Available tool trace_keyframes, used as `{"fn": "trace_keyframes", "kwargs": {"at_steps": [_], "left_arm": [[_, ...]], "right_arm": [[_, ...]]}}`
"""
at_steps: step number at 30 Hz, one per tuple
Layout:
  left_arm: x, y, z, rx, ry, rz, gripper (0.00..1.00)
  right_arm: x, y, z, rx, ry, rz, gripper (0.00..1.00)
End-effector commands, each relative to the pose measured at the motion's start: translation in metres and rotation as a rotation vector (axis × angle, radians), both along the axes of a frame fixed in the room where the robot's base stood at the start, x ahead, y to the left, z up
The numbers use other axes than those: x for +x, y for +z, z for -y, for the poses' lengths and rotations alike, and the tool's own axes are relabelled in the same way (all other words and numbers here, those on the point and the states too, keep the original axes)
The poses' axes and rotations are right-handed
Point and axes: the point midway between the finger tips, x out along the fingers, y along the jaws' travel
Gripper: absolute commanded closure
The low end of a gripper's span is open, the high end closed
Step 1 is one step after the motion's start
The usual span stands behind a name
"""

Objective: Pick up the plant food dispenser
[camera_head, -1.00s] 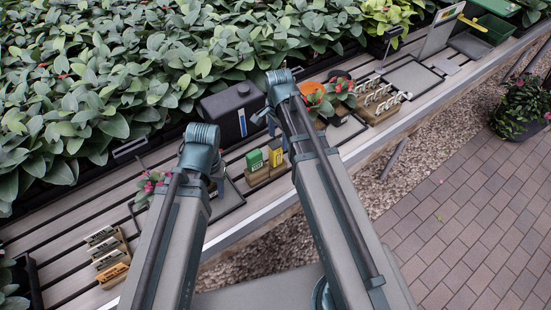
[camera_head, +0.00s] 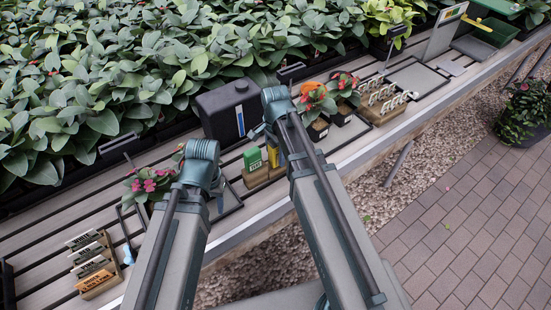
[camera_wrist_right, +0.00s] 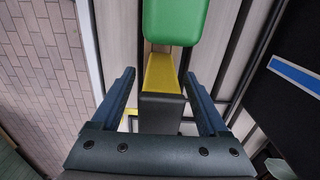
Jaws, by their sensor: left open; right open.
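A green-capped dispenser (camera_head: 253,158) and a yellow-and-dark dispenser (camera_head: 273,156) stand side by side in a wooden holder on the slatted bench. I cannot tell which one is the plant food dispenser. My right gripper (camera_head: 260,132) is open beside and above them, partly hidden by its own arm. In the right wrist view the gripper (camera_wrist_right: 160,75) has the yellow-and-dark dispenser (camera_wrist_right: 161,105) between its open fingers, with a gap on each side. The green dispenser (camera_wrist_right: 175,20) lies just beyond the fingertips. My left gripper (camera_head: 219,188) is open and empty, mostly behind its arm.
A black box (camera_head: 226,108) with a blue stripe stands behind the dispensers. Red-flowered pots (camera_head: 318,103) and a rack of labels (camera_head: 382,104) are to the right. Label blocks (camera_head: 92,264) and a pink-flowered plant (camera_head: 148,185) are to the left. Dense foliage fills the back.

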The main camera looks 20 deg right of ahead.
Motion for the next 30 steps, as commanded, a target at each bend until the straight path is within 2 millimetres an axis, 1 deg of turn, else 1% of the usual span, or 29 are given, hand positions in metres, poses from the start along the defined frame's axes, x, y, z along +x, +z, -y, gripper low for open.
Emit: {"fn": "trace_keyframes", "kwargs": {"at_steps": [1,3,10,11,15,17,18,23,24,30], "left_arm": [[0.0,-0.0113,0.0,0.0,0.0,0.0,0.5],[0.0,-0.014,0.0001,0.0,0.0,0.0,0.5],[0.0,-0.012,0.0,0.0,0.0,0.0,0.5],[0.0,-0.012,0.0001,0.0,0.0,0.0,0.5],[0.0,-0.012,0.0,0.0,0.0,0.0,0.5],[0.0,-0.012,0.0,0.0,0.0,0.0,0.5],[0.0,-0.012,0.0,0.0,0.0,0.0,0.5],[0.0,-0.012,0.0001,0.0,0.0,0.0,0.5],[0.0,-0.012,0.0001,0.0,0.0,0.0,0.5],[0.0,-0.012,0.0,0.0,0.0,0.0,0.5]], "right_arm": [[0.0,-0.0113,0.0003,0.0,0.0,0.0,0.22],[0.0,-0.014,0.0003,0.0,0.0,0.0,0.22],[0.0001,-0.012,0.0005,0.0,0.0,0.0,0.22],[0.0,-0.012,0.0005,0.0,0.0,0.0,0.24],[0.0,-0.012,0.0005,0.0,0.0,0.0,0.49],[0.0,-0.012,0.0006,0.0,0.0,0.0,0.6],[0.0001,-0.012,0.0006,0.0,0.0,0.0,0.68],[0.0,-0.012,0.0006,0.0,0.0,0.0,0.96],[0.0,-0.012,0.0006,0.0,0.0,0.0,1.0],[0.0,-0.012,0.0006,0.0,0.0,0.0,1.0]]}}
